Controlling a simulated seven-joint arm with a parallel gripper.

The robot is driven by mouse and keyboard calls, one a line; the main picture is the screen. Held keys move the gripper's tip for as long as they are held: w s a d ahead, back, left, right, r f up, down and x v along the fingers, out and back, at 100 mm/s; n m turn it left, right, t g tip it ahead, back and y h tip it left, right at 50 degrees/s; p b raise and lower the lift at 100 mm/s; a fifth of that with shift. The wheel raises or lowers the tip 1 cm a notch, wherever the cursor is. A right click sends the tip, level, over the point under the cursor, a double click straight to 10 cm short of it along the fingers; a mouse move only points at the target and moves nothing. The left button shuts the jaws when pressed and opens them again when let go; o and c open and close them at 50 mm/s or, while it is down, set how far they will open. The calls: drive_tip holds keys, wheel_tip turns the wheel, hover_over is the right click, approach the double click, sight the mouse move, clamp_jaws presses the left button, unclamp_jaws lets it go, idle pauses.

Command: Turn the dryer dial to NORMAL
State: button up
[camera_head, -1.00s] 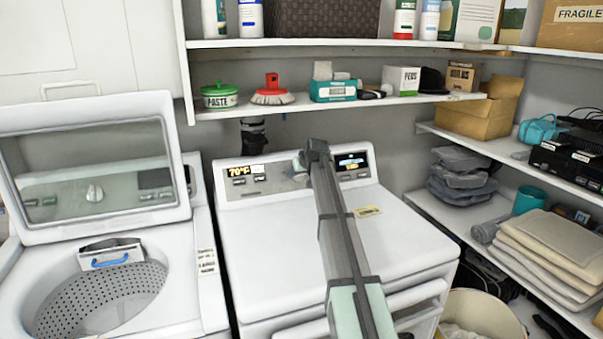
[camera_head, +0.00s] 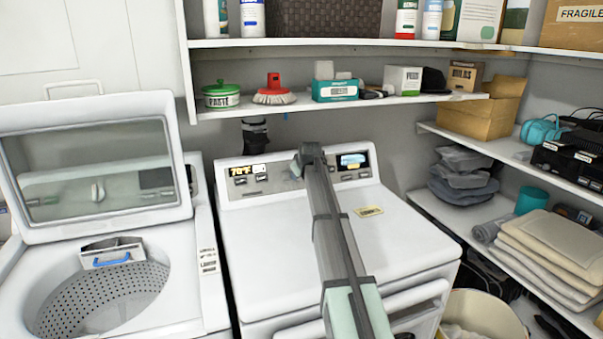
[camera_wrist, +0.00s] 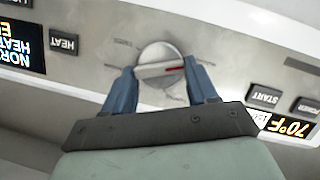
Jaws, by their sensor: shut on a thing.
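The dryer (camera_head: 265,255) is the white machine on the right in the head view, with a grey control panel at its back. Its round silver dial (camera_wrist: 161,60) shows in the wrist view, with a red pointer mark toward the right of that picture. The faint labels around it are too blurred to read. My gripper (camera_wrist: 160,72) has its two blue fingers on opposite sides of the dial, shut on it. In the head view my gripper (camera_head: 304,168) covers most of the dial. A lit display (camera_wrist: 22,45) shows upside-down text that seems to begin "NOR" and "HEA".
START (camera_wrist: 264,97) and HEAT (camera_wrist: 63,43) buttons flank the dial. A washer (camera_head: 75,225) with its lid up stands left of the dryer. A low shelf (camera_head: 340,102) with a paste tub and brush hangs above the panel. The dryer top is clear except for a small label.

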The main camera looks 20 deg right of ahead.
drive_tip(key=o, duration=1.1)
drive_tip(key=shift+c, duration=0.2)
drive_tip(key=shift+s, duration=0.1)
drive_tip(key=v, duration=1.3)
drive_tip(key=shift+s+r, duration=0.25)
drive_tip(key=shift+r, duration=0.05)
